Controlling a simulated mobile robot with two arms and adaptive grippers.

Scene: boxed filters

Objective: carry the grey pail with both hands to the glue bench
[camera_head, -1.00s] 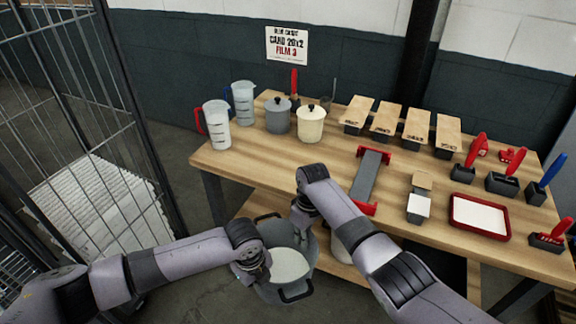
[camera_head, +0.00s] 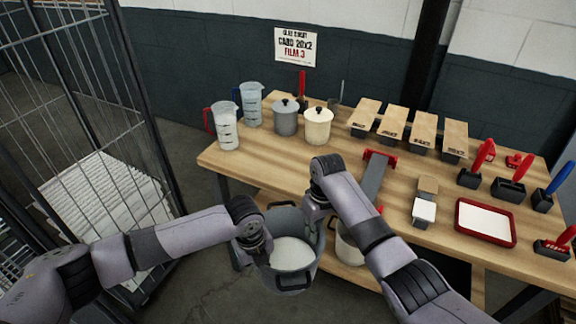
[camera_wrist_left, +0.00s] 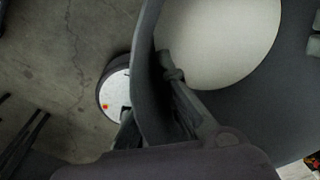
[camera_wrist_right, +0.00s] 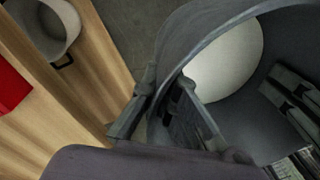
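The grey pail (camera_head: 301,258), with pale contents (camera_head: 291,252), is upright in front of the wooden bench (camera_head: 228,160), below the height of its top. My left gripper (camera_head: 262,253) is at its left rim. In the left wrist view the fingers (camera_wrist_left: 160,75) are on either side of the pail wall, closed on it. My right gripper (camera_head: 312,226) is at the opposite rim, and in the right wrist view its fingers (camera_wrist_right: 165,88) straddle the wall, closed on it. The pail's underside is hidden, so its height above the floor cannot be told.
On the bench stand jugs (camera_head: 227,130), lidded pots (camera_head: 318,125), boxes with card tops (camera_head: 394,124), red-handled tools and a red tray (camera_head: 486,222). A pale pail (camera_head: 349,248) is on the lower shelf. A wire cage (camera_head: 85,110) stands left. Some floor between is clear.

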